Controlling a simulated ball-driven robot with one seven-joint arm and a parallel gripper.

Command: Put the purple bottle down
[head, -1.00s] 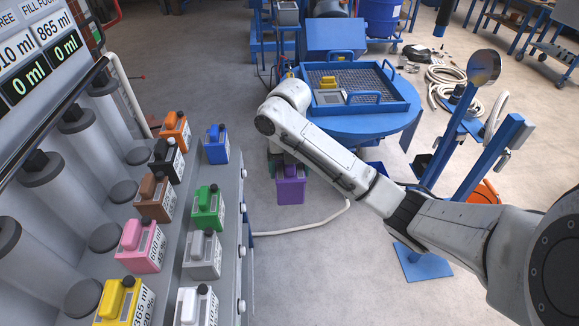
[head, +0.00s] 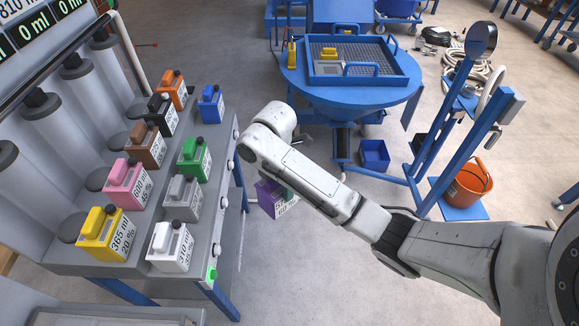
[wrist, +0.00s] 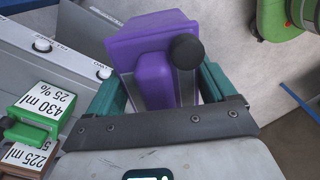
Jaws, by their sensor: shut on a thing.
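The purple bottle (head: 268,197) hangs under the end of my arm in the head view, beside the right edge of the bench and over the floor. The bottle's label faces right and its upper part is hidden by my arm. In the wrist view the purple bottle (wrist: 152,52) with its black cap sits between the teal fingers of my gripper (wrist: 160,92). My gripper is shut on it. The bottle looks tilted in the head view.
The grey bench (head: 228,160) on the left bears several coloured bottles in two rows, with the green bottle (head: 194,160) and blue bottle (head: 211,105) nearest my arm. A blue round table (head: 350,95) with a mesh tray (head: 400,75) stands behind. An orange bucket (head: 468,182) is at the right.

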